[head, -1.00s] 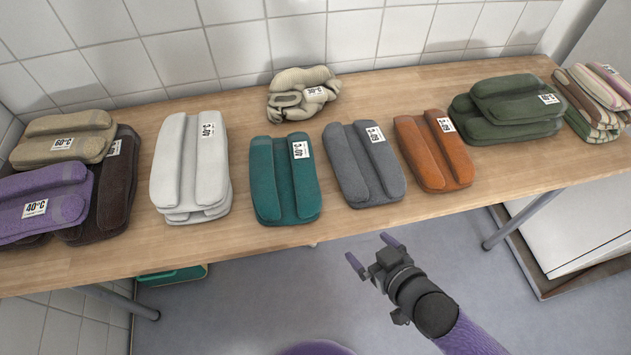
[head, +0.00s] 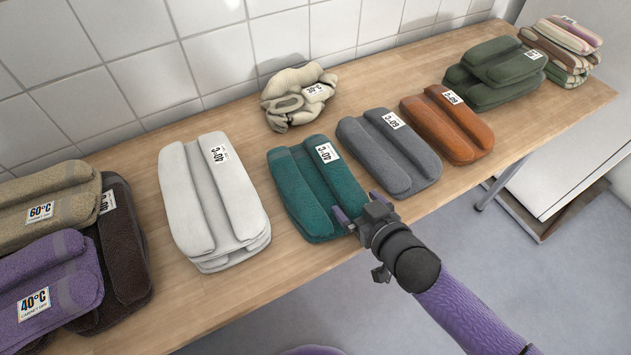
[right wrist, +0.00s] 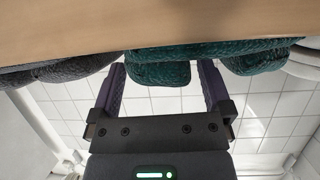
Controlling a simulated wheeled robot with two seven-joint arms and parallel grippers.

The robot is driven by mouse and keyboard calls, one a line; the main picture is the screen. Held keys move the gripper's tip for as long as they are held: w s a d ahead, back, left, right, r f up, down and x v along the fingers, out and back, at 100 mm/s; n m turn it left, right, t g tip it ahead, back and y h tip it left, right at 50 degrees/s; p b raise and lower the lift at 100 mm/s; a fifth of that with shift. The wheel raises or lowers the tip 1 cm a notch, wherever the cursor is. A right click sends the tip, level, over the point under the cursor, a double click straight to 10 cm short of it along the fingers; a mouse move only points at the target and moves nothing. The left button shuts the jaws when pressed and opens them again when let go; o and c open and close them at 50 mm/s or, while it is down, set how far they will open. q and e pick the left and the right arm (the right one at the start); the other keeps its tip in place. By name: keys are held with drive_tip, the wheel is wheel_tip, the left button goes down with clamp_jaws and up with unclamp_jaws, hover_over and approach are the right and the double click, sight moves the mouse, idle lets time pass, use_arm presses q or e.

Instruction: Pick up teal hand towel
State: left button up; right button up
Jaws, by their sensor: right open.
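The teal hand towel (head: 310,185) lies folded in two rolls on the wooden table, with a white 40°C label at its far end. In the right wrist view the teal towel (right wrist: 160,72) shows between and ahead of the fingers. My right gripper (head: 357,211) is at the towel's near right end, close to the table's front edge. Its jaws are open, with one purple finger on each side of part of the towel in the wrist view (right wrist: 162,92). I cannot tell whether the fingers touch it. My left gripper is not in view.
A grey towel (head: 387,155) lies close on the right, with an orange towel (head: 446,125) beyond it. White towels (head: 205,200) lie on the left. A crumpled beige cloth (head: 295,95) lies behind. Bare table (head: 290,270) shows in front of the teal towel.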

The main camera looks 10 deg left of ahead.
drive_tip(key=c, duration=1.3)
